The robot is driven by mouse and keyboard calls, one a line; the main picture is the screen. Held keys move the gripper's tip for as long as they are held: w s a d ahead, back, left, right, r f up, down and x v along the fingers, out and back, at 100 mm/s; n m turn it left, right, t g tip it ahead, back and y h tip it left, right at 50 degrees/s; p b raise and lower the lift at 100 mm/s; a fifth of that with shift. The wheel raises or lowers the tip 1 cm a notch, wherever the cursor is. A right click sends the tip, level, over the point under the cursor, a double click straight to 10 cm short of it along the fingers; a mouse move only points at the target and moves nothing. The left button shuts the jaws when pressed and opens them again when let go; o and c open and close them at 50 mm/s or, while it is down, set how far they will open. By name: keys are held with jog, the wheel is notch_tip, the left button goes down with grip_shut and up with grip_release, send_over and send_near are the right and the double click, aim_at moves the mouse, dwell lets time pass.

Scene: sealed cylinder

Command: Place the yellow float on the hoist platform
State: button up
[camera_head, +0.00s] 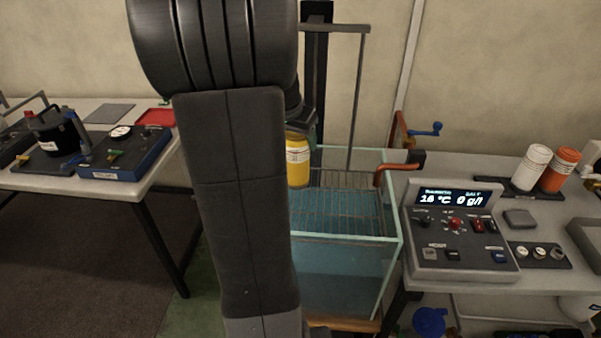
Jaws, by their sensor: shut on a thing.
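The yellow float (298,163) is a yellow cylinder with a pale label band, partly hidden on its left by my arm. My gripper (299,128) is shut on its upper end, mostly hidden behind my arm. The float is upright, over the left part of the hoist platform (347,211), a wire grid inside the glass water tank (396,250). I cannot tell whether the float's lower end touches the grid. The hoist's rod (357,105) runs down to the grid from a bar at the top.
A control box (459,240) with a lit display stands right of the tank. A blue crank (425,130) and a red hose (391,168) are near the tank's right rim. The left table holds a blue-edged case (125,156).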

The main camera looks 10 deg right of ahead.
aim_at(297, 158)
jog(key=shift+f, duration=3.4)
jog(key=shift+f, duration=0.2)
jog(key=o, duration=1.7)
jog(key=shift+c, duration=0.2)
jog(key=shift+r, duration=0.1)
jog(key=shift+a+r, duration=0.1)
jog(key=shift+r, duration=0.35)
jog(key=v, duration=1.1)
jog(key=shift+s+b, duration=0.2)
jog(key=shift+b, duration=0.1)
jog(key=shift+r, duration=0.1)
